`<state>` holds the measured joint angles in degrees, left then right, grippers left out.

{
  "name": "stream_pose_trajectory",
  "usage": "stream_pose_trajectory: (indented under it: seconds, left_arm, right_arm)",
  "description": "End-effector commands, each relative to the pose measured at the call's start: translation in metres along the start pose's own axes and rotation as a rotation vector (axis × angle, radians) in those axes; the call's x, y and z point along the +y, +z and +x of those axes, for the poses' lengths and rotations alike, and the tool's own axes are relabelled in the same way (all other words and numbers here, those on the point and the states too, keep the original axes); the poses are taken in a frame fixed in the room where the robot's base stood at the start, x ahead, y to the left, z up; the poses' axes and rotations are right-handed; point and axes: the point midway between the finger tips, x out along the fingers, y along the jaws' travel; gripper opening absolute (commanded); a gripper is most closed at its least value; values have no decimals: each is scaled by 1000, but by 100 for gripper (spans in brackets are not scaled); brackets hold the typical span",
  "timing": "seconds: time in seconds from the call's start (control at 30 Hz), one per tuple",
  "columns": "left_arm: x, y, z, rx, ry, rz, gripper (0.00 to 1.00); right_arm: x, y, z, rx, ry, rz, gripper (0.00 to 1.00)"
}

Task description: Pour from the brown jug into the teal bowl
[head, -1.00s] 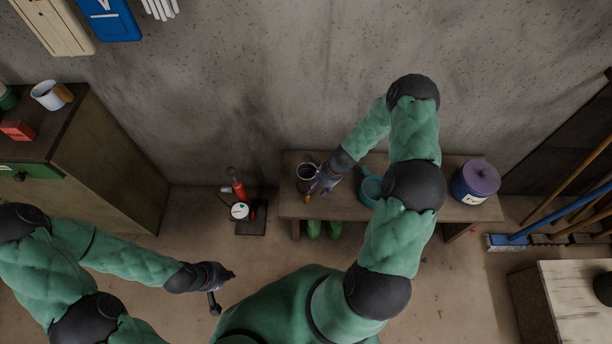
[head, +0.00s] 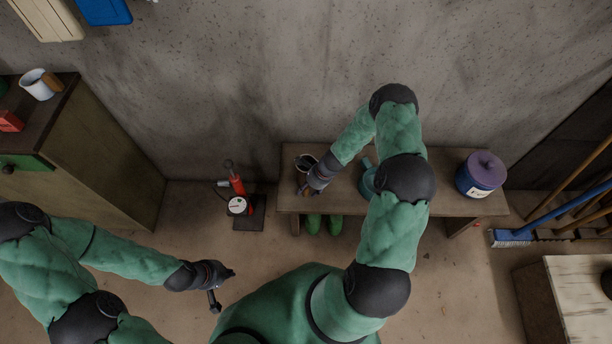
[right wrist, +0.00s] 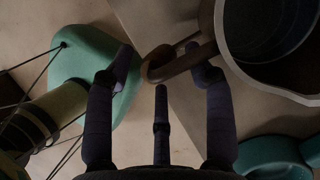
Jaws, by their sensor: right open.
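The brown jug (head: 304,160) stands upright near the left end of the bench, its dark opening facing up. In the right wrist view the jug's rim (right wrist: 226,62) is at the upper right, and its brown handle (right wrist: 165,65) reaches in between my fingertips. My right gripper (head: 306,188) is open at the jug's near side; its spread fingers also show in the right wrist view (right wrist: 163,72), around the handle but not closed on it. The teal bowl (head: 367,180) stands on the bench right of the jug, largely hidden by my right arm. My left gripper (head: 224,288) hangs empty over the floor, fingers apart.
A blue jar with a purple lid (head: 481,176) stands at the right end of the bench (head: 440,205). Green boots (head: 314,224) are under the bench. A red bottle-like tool (head: 236,184) and a white dial (head: 237,205) are on the floor left of it.

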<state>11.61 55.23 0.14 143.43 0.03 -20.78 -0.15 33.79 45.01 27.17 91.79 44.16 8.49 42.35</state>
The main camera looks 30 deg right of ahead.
Motion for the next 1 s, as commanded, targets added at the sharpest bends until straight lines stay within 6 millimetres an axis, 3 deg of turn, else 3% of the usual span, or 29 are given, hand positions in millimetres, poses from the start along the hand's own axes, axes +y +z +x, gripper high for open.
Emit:
stream_pose_trajectory:
  seconds: [0.27, 0.47, 1.0]
  left_arm:
    - [-1, 0, 2, 0, 0, 0, 0]
    - [-1, 0, 2, 0, 0, 0, 0]
    - [1, 0, -3, 0, 0, 0, 0]
  right_arm:
    - [0, 0, 6, 0, -1, 0, 54]
    - [0, 0, 6, 0, -1, 0, 0]
    - [-2, 5, -5, 0, -3, -2, 0]
